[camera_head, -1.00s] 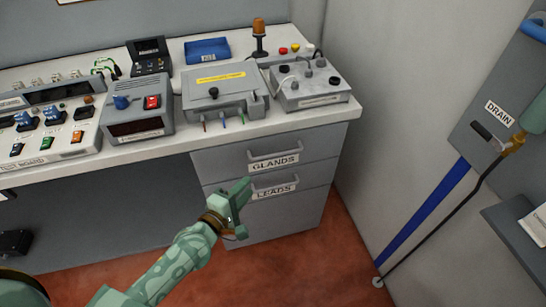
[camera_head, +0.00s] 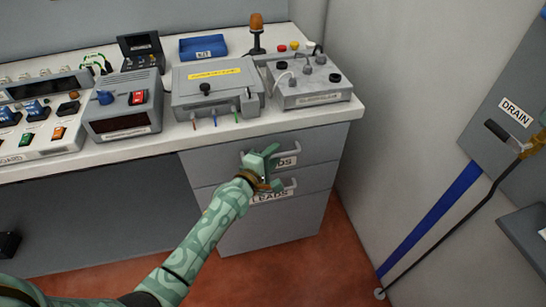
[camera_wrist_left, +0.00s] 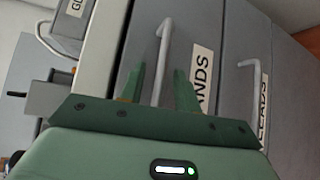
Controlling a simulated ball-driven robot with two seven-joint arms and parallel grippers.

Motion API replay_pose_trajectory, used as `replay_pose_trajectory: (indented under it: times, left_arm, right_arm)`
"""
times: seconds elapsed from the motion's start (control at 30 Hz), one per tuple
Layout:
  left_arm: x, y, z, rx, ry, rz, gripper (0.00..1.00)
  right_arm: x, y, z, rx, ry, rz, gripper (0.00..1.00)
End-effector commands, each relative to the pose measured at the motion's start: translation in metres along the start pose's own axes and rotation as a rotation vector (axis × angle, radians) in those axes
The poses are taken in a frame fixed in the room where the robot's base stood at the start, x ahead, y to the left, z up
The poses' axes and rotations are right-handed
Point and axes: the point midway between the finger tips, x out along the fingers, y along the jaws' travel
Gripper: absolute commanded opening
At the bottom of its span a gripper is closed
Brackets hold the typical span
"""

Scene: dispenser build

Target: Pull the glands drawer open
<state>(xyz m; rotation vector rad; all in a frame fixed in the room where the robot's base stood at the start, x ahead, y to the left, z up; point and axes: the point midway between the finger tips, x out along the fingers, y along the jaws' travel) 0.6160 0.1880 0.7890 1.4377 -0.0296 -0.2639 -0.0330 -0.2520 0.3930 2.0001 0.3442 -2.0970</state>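The glands drawer (camera_head: 213,161) is the upper drawer under the bench and looks shut. Its label is partly hidden by my left gripper (camera_head: 265,160) in the head view. In the left wrist view my left gripper (camera_wrist_left: 158,85) is open, with one finger on each side of the glands drawer's pale bar handle (camera_wrist_left: 161,60). The handle passes between the fingers, and I cannot tell whether either finger touches it. The leads drawer (camera_head: 290,215) is below and looks shut; its handle (camera_wrist_left: 255,85) also shows in the left wrist view.
The white bench top (camera_head: 170,140) above carries several grey instrument boxes. A wall (camera_head: 375,110) stands right of the drawers, with a blue strip (camera_head: 430,230) and a drain panel (camera_head: 500,110). The red floor (camera_head: 255,270) before the drawers is clear.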

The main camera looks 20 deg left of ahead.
Motion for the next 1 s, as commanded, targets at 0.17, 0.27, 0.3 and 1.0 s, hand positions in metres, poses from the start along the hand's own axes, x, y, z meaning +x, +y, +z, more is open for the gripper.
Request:
replay_pose_trajectory:
  times: [0.17, 0.27, 0.3, 1.0]
  left_arm:
    - [0.0, 0.0, 0.0, 0.0, 0.0, 0.0, 0.24]
    - [-0.001, 0.0, 0.0, 0.0, 0.0, 0.0, 0.0]
    - [-0.001, 0.0, 0.0, 0.0, 0.0, 0.0, 0.0]
    - [-0.059, -0.012, 0.058, -0.002, -0.003, -0.004, 0.0]
  right_arm:
    - [0.0, 0.002, -0.001, 0.001, 0.002, 0.003, 0.36]
    - [0.0, 0.003, -0.001, 0.001, 0.002, 0.004, 0.36]
    - [0.0, 0.003, -0.001, 0.001, 0.002, 0.004, 0.36]
    - [-0.04, 0.006, -0.016, 0.001, 0.04, 0.014, 0.36]
